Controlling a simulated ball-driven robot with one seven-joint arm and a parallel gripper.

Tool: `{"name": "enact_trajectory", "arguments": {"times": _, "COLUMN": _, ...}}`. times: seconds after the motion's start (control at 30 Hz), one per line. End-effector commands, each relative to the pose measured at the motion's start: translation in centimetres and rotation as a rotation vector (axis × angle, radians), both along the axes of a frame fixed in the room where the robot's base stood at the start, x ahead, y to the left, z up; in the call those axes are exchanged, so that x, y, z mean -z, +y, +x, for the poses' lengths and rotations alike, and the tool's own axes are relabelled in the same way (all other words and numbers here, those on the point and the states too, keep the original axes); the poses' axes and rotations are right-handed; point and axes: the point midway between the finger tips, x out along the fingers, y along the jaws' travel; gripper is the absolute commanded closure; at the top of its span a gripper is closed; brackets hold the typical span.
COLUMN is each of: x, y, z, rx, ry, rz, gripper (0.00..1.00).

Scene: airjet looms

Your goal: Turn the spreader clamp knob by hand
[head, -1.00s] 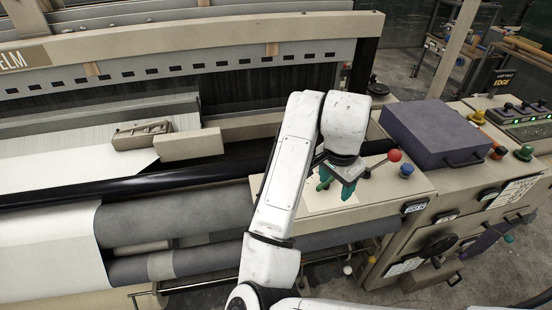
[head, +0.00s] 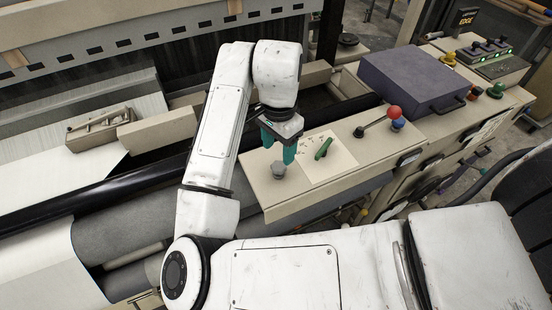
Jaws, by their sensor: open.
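A small grey knob (head: 278,169) stands on the beige panel (head: 290,195) at the front of the loom. It looks like the spreader clamp knob, though no label on it is readable. My gripper (head: 278,150) points down just above and behind it in the picture. Its two teal fingers are apart with nothing between them. Whether a fingertip touches the knob cannot be told from this angle.
A white sheet with a green object (head: 323,148) lies right of the knob. Further right are a red-ball lever (head: 393,112), a blue button (head: 398,125) and a dark purple case (head: 412,82). A black roller (head: 100,194) runs left of the panel.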

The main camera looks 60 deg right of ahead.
Motion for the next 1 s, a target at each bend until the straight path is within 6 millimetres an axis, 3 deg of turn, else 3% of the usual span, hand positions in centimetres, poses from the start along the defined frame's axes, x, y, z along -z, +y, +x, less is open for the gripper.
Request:
{"name": "enact_trajectory", "arguments": {"times": 0.1, "x": 1.9, "y": 0.0, "z": 0.0, "rx": 0.000, "ry": 0.001, "rz": 0.000, "gripper": 0.40}}
{"name": "enact_trajectory", "arguments": {"times": 0.5, "x": 6.2, "y": 0.0, "z": 0.0, "rx": 0.000, "ry": 0.000, "rz": 0.000, "gripper": 0.40}}
{"name": "enact_trajectory", "arguments": {"times": 1.0, "x": 5.9, "y": 0.0, "z": -0.1, "rx": 0.000, "ry": 0.000, "rz": -0.001, "gripper": 0.43}}
